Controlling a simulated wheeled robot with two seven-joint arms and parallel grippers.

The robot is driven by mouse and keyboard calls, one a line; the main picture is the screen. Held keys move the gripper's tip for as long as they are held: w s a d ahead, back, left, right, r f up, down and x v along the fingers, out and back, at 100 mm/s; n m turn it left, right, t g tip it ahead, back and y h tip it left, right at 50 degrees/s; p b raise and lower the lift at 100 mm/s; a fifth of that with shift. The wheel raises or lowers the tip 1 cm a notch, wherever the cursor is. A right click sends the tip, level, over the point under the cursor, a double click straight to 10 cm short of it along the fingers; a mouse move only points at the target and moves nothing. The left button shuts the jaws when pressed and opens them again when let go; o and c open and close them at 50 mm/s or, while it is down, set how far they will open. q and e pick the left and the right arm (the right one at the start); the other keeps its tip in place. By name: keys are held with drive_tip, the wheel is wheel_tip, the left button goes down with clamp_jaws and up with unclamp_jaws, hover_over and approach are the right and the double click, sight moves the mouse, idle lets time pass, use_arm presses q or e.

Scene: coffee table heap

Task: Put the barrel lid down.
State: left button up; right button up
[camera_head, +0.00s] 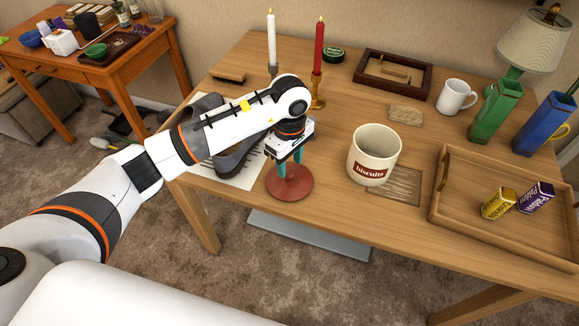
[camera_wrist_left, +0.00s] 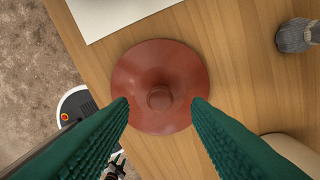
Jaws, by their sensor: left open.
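The barrel lid (camera_head: 290,187) is a round reddish-brown disc with a small knob on top. It lies flat on the wooden table, knob up, near the front edge. In the left wrist view the lid (camera_wrist_left: 160,68) is seen from above, and its knob stands between my fingers but apart from both. My left gripper (camera_head: 289,168) is open just above the lid; its green fingers (camera_wrist_left: 160,108) are spread on either side of the knob. The open cream barrel marked "biscuits" (camera_head: 372,160) stands upright to the right of the lid.
A white sheet (camera_head: 240,176) and a grey object (camera_head: 203,108) lie left of the gripper. Two candles, red (camera_head: 319,48) and white (camera_head: 271,38), stand behind. A wooden tray (camera_head: 470,215) with two small boxes is at the right. A cork piece (camera_head: 405,115) lies behind the barrel.

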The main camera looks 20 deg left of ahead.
sight(290, 172)
use_arm(q)
wheel_tip(290, 172, up, 9)
drive_tip(key=shift+r+b, duration=0.15)
drive_tip(key=shift+b, duration=0.3)
